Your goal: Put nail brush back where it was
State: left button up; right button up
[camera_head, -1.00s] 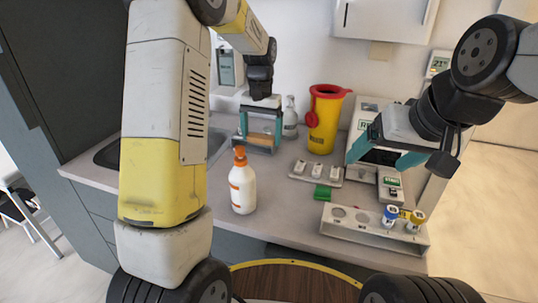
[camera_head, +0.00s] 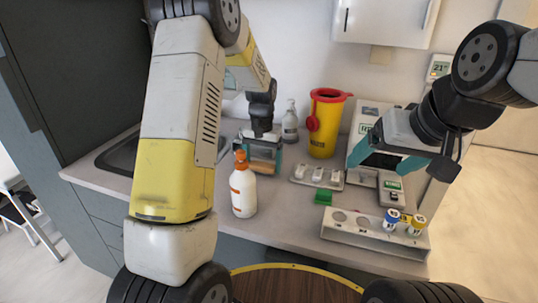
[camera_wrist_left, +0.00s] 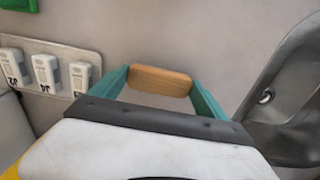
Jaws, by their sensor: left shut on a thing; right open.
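The nail brush, with a light wooden body, is held between the teal fingers of my left gripper (camera_head: 262,162). In the left wrist view the brush (camera_wrist_left: 160,80) lies across the gap between both fingertips, above the grey counter. In the head view the gripper is low over the counter, behind the orange-topped bottle, which hides part of it. I cannot tell whether the brush touches the counter. My right gripper (camera_head: 400,162) is open and empty at the right, in front of the white box-shaped device.
The sink (camera_head: 121,158) is at left.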

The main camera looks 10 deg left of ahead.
aim_at(263, 165)
pick_arm(q)
jog(key=o, duration=1.1)
jog(key=shift+o, duration=0.2)
jog(key=s+a+r+t, duration=0.1)
jog(key=s+r, duration=0.1)
jog(key=r, duration=0.7)
jog(key=s+r, duration=0.3)
jog(key=r, duration=0.5)
jog(key=s+r+t+h, duration=0.1)
jog(key=s+r+t, duration=0.1)
jog(key=s, duration=0.9)
jog(key=s+a+r+n+t+h, duration=0.1)
jog(key=s+r+t, duration=0.1)
jog(key=s, duration=0.9)
jog(key=shift+r+n+t, duration=0.25)
jog(key=shift+n+t, duration=0.05)
jog(key=shift+t, duration=0.3)
